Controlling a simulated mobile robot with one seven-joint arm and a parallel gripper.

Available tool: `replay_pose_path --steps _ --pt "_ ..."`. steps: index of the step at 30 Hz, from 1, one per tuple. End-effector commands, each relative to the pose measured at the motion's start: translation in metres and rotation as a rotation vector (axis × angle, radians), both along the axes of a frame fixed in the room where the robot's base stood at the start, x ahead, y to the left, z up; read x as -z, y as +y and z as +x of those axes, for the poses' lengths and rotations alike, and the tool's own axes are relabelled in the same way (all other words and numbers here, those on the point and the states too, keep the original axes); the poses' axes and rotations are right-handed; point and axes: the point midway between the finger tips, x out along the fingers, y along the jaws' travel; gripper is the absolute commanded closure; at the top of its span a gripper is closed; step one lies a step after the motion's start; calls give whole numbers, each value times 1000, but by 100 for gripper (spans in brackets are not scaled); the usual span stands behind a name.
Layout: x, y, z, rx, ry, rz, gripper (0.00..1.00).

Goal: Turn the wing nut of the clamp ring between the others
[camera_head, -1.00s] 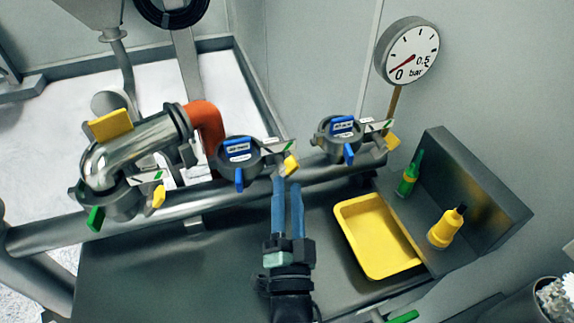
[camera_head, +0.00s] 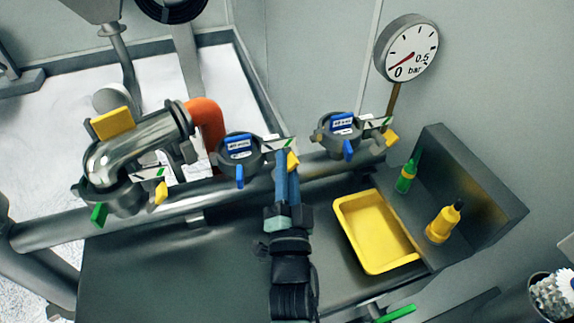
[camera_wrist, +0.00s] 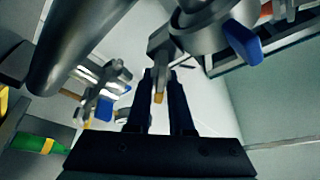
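The middle clamp ring (camera_head: 238,153) is grey with blue tabs and sits between a left clamp ring (camera_head: 120,197) and a right clamp ring (camera_head: 338,132). Its yellow wing nut (camera_head: 293,161) is on its right side, beside a small white plate with a green mark. My gripper (camera_head: 287,160) reaches the nut from the front, partly covering it. In the wrist view, the wing nut (camera_wrist: 158,97) shows between my two dark fingers (camera_wrist: 161,75), nearer the left one. A gap shows between the fingers, so they look open; contact is unclear.
A steel elbow (camera_head: 135,148) with an orange hose (camera_head: 207,125) stands over the left ring. A pipe (camera_head: 200,205) runs below the rings. A yellow tray (camera_head: 375,262), green bottle (camera_head: 405,178) and yellow bottle (camera_head: 444,222) are at right. A gauge (camera_head: 407,48) is behind.

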Motion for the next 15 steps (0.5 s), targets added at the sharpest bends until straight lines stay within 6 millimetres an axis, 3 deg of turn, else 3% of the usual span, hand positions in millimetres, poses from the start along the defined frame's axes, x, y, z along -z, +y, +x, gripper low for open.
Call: replay_pose_path --steps 15 --pt "-1 0 0 1 -19 -61 100"
